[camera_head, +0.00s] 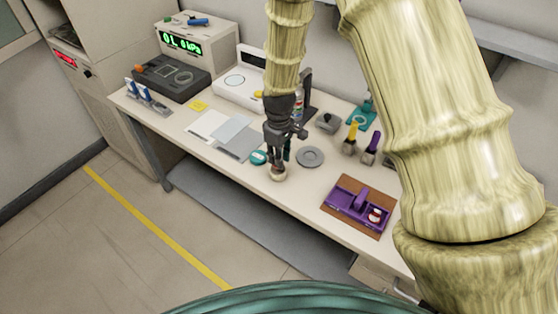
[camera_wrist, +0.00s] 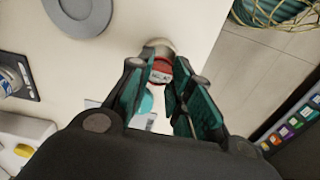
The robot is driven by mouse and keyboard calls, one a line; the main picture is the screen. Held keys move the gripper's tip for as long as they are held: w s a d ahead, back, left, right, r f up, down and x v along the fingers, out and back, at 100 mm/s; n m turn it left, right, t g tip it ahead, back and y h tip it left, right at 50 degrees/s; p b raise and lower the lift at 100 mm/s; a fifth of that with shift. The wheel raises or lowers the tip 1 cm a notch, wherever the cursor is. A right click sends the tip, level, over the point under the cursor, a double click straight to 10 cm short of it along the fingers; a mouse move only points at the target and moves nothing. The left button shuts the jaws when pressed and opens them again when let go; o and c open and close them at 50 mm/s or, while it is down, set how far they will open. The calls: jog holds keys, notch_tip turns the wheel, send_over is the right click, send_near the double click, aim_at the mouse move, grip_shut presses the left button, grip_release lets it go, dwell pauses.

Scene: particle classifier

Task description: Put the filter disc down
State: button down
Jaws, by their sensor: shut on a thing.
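My gripper (camera_head: 277,165) points down near the front edge of the workbench. Its fingers (camera_wrist: 165,72) are shut on a small round piece with a red label (camera_wrist: 161,73), which I take as the filter disc. The fingers partly hide it, and its label is too small to read. A pale round rim (camera_wrist: 160,46) shows just beyond it; I cannot tell whether this is part of the same piece. In the head view the piece is low, at or close above the bench top. I cannot tell whether it touches.
A grey round plate (camera_head: 310,157) lies right of my gripper, and a teal round piece (camera_head: 258,158) left. A purple tray (camera_head: 345,205) on a brown mat holds a red-and-white round piece (camera_head: 376,215). Grey sheets (camera_head: 237,141) lie further left. Bare bench surrounds the front edge.

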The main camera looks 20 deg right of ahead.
jog(key=shift+f+p, duration=0.35)
jog(key=shift+f, duration=0.2)
jog(key=shift+f+p, duration=0.45)
jog(key=shift+f, duration=0.75)
jog(key=shift+s+f, duration=0.15)
jog(key=shift+f, duration=0.25)
jog(key=shift+s+a+f+b, duration=0.1)
jog(key=shift+s+f+b, duration=0.1)
jog(key=shift+b, duration=0.1)
jog(key=c, duration=1.3)
grip_release()
jog(key=shift+f, duration=0.1)
jog(key=shift+w+f, duration=0.1)
jog(key=shift+f, duration=0.05)
jog(key=shift+w+r, duration=0.1)
jog(key=shift+r, duration=0.1)
